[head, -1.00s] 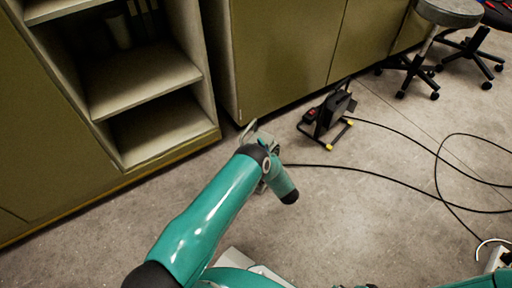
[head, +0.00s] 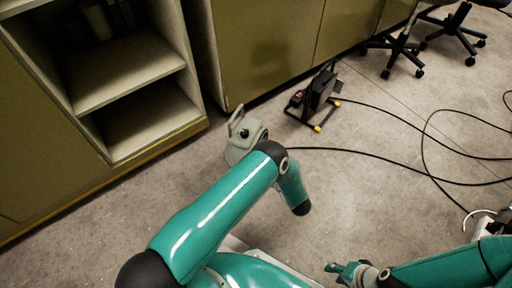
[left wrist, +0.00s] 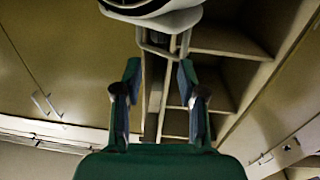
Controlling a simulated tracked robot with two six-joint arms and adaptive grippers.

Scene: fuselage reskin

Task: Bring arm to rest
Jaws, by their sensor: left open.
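My left arm's teal links and black joints fill the lower middle of the head view, and its gripper is hidden there. In the left wrist view my left gripper (left wrist: 160,84) is open, its two dark fingers apart. A pale rounded body (left wrist: 155,14) with a loop-shaped part hangs into the top of that view, in line with the gap; I cannot tell what it is or whether anything touches it. My right gripper (head: 346,272) is low in the head view, at the end of the right arm, low over the floor; its finger gap is unclear.
A pale grey-green can with a handle (head: 243,146) stands on the floor just beyond my left elbow. A black cable reel (head: 318,96) with trailing cables is behind it. Olive cabinets (head: 262,45) and open shelves (head: 130,78) line the back.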

